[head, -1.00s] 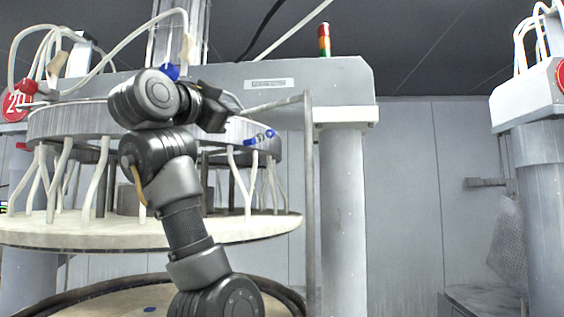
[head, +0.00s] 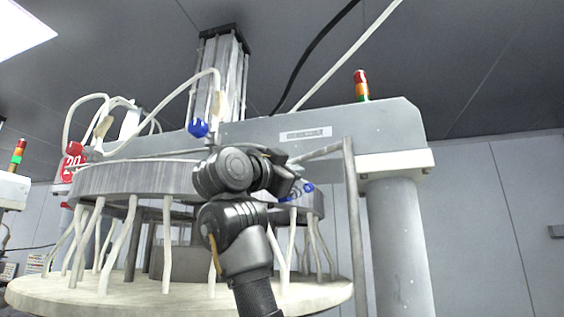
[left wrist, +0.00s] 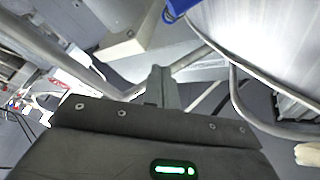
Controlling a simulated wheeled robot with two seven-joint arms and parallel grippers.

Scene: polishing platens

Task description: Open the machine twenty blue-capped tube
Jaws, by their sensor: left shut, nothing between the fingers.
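The machine with the red number 20 sign (head: 70,170) fills the middle of the head view. Blue fittings (head: 308,188) show at the housing's right side. My left gripper (head: 298,186) is in front of that right side, close to these fittings in the picture; I cannot tell if it touches. In the left wrist view its fingers (left wrist: 160,85) are together and empty. A blue part (left wrist: 180,8) shows at that view's top edge. My right gripper is out of view.
A grey upright pipe (head: 352,220) and a thick column (head: 398,250) stand right of my left gripper. Several white hoses (head: 130,245) run from the housing to the pale round plate (head: 180,300) below. A signal light (head: 362,85) stands on the beam.

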